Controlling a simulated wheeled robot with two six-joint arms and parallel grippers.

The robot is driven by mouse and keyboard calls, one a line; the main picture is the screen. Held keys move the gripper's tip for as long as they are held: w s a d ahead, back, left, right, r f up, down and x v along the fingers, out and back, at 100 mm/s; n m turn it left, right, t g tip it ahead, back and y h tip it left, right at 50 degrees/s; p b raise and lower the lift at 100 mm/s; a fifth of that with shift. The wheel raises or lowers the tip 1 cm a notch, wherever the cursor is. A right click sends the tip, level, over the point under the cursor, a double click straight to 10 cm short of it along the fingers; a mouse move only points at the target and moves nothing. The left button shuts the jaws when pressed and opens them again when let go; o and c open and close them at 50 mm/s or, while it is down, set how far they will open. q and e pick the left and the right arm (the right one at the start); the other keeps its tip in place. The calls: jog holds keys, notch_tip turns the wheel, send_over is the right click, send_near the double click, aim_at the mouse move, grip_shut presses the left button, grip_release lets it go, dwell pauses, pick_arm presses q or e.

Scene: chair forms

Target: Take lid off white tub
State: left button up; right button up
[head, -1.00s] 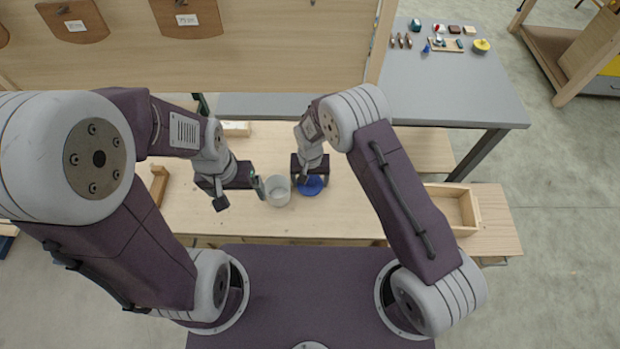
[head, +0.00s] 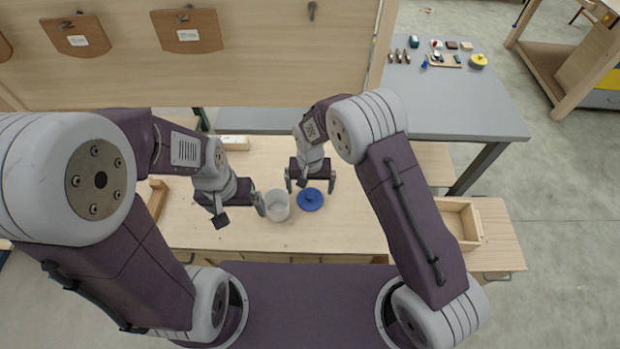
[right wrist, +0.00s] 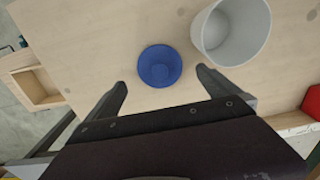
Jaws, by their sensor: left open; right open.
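The white tub (head: 277,206) stands open on the wooden bench, its inside visible in the right wrist view (right wrist: 231,35). The blue lid (head: 310,200) lies on the bench just to the right of the tub, apart from it; it also shows in the right wrist view (right wrist: 160,66). My right gripper (head: 310,187) is open and empty, just behind and above the lid; its fingers (right wrist: 160,88) show apart in the right wrist view. My left gripper (head: 240,212) is open at the left side of the tub; whether it touches the wall I cannot tell.
An open wooden box (head: 458,222) sits at the bench's right end. A small light-coloured box (head: 235,142) lies at the back. A grey table (head: 450,100) with small items stands behind on the right. The bench (head: 350,225) is clear right of the lid.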

aim_at(310, 195)
notch_tip(310, 195, up, 7)
jog(key=shift+b, duration=0.45)
jog(key=s+d+r, duration=0.2)
jog(key=s+d, duration=0.5)
jog(key=d, duration=0.2)
jog(key=s+d+r+t, duration=0.1)
jog(key=s+d+r, duration=0.2)
jog(key=s+d, duration=0.4)
jog(key=d, duration=0.3)
jog(key=shift+s, duration=0.15)
